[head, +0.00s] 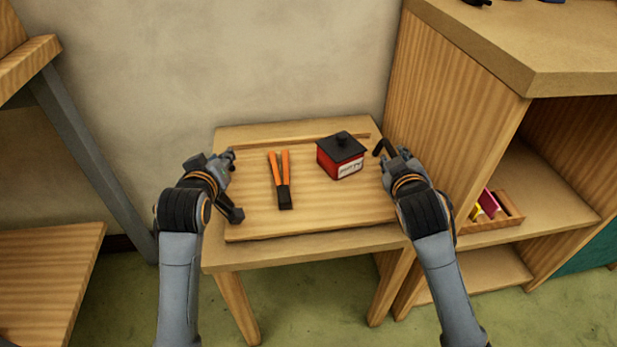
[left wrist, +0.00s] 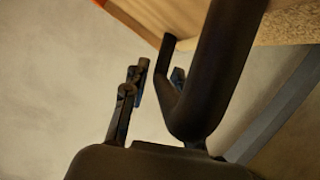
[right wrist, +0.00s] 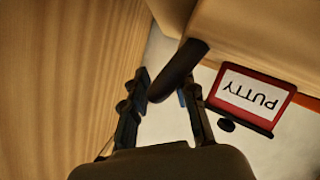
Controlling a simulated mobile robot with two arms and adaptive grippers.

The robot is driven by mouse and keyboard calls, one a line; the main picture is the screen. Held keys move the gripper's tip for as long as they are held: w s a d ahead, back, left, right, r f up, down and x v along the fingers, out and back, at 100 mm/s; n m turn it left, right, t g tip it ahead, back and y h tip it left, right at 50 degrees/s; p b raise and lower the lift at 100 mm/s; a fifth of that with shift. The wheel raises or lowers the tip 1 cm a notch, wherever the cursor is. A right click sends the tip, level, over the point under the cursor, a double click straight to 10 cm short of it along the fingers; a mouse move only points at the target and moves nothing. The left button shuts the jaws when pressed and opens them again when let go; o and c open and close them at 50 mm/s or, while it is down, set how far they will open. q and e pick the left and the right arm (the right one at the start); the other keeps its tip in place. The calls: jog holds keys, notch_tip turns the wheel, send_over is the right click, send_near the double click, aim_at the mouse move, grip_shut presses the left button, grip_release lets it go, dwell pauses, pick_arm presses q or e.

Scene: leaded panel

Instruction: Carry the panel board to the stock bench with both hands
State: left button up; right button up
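The panel board (head: 325,205) lies flat on a small wooden table (head: 300,254). Orange-handled pliers (head: 280,178) and a red putty tin (head: 341,156) with a black lid rest on it. A dark bent handle stands at each side, the left one (head: 235,213) and the right one (head: 381,146). My left gripper (head: 217,166) is open at the left handle, which passes between its fingers in the left wrist view (left wrist: 166,85). My right gripper (head: 394,158) is open, with the right handle's bar between its fingers in the right wrist view (right wrist: 178,70). I cannot tell which furniture is the stock bench.
A tall wooden shelf unit (head: 465,130) stands close at the right, with a small tray (head: 508,213) of coloured items on a shelf. A wooden bench (head: 45,275) with a grey leg (head: 95,155) stands at the left. A wall is behind the table; green floor shows in front.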

pick_arm(q)
grip_shut()
pick_arm(e)
grip_shut()
